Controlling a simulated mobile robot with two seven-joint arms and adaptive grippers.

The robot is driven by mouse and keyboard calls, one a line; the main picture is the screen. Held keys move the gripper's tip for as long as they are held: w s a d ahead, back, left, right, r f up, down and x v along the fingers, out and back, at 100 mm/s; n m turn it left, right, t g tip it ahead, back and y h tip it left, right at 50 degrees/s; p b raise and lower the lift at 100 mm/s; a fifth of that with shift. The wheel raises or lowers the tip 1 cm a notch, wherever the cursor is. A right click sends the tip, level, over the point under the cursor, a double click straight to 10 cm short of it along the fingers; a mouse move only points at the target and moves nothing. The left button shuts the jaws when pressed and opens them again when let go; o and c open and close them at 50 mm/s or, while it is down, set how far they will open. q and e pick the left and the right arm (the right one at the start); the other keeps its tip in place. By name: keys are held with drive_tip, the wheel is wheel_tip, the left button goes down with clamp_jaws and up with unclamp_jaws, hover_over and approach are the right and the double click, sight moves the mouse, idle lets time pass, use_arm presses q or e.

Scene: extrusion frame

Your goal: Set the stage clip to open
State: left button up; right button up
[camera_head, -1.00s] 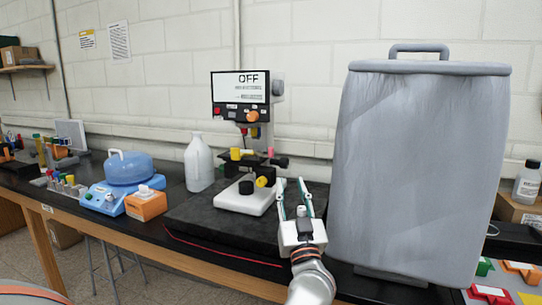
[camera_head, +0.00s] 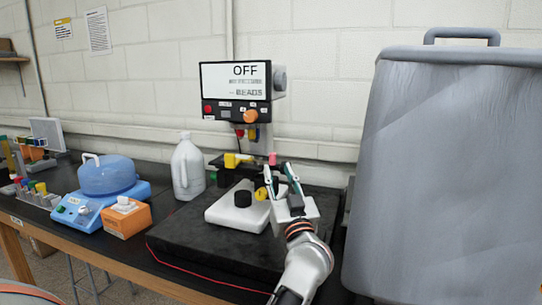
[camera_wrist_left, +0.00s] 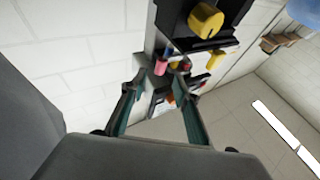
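The instrument with a screen reading OFF (camera_head: 235,85) stands on a dark slab. Its stage area carries a yellow piece (camera_head: 231,160), a small pink knob (camera_head: 272,158) and a yellow knob (camera_head: 261,194). I cannot tell which of these is the stage clip. My left gripper (camera_head: 279,168) is open and empty, its fingertips close to the pink knob at the stage's right side. In the left wrist view, the pink knob (camera_wrist_left: 160,66) shows just beyond the fingers, with a large yellow knob (camera_wrist_left: 206,20) above it. Contact cannot be told. My right gripper is out of view.
A tall grey covered object (camera_head: 445,170) stands close to the right of my left arm. A white jug (camera_head: 188,168), an orange box (camera_head: 125,218) and a blue device with a blue vessel (camera_head: 107,177) stand to the left. The slab's front (camera_head: 200,240) is clear.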

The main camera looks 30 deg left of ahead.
sight(273, 159)
use_arm(q)
drive_tip(key=x, duration=0.7)
drive_tip(key=shift+r, duration=0.15)
clamp_jaws()
